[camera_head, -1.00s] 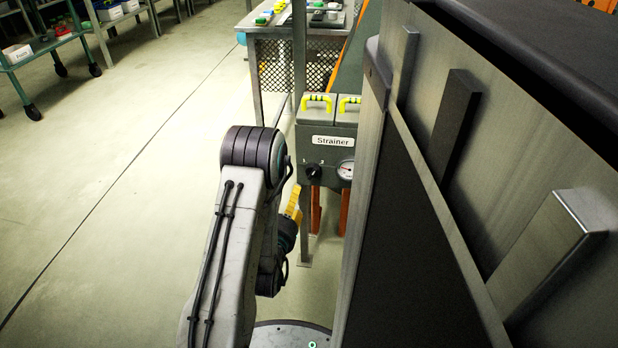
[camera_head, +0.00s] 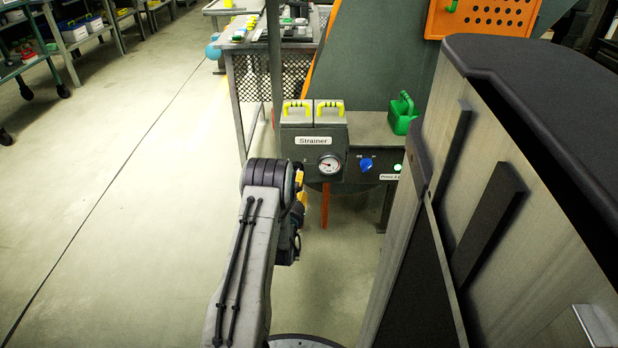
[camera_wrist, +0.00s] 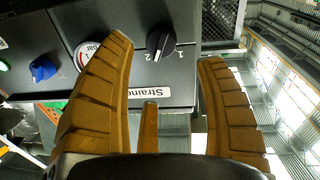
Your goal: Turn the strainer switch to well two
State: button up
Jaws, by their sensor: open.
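The strainer switch (camera_wrist: 160,43) is a black knob with a white mark on a dark panel in the wrist view. The numbers 1 and 2 are printed beside it; I cannot tell for sure which one the mark points to.
A round gauge (camera_head: 329,165), a blue knob (camera_head: 366,164) and a lit green button (camera_head: 397,168) sit right of the switch in the head view. A green can (camera_head: 402,114) stands on the machine. A large grey cabinet-like body fills the right side. Open floor lies left.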

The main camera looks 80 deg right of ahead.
aim_at(297, 169)
jog(key=shift+w+d+f+b, duration=0.1)
jog(key=shift+d+f+b, duration=0.05)
jog(key=shift+d+b, duration=1.6)
jog(key=shift+d+f+b, duration=0.15)
jog(key=shift+d+b, duration=1.35)
jog(key=shift+d, duration=0.45)
jog(key=shift+c, duration=0.2)
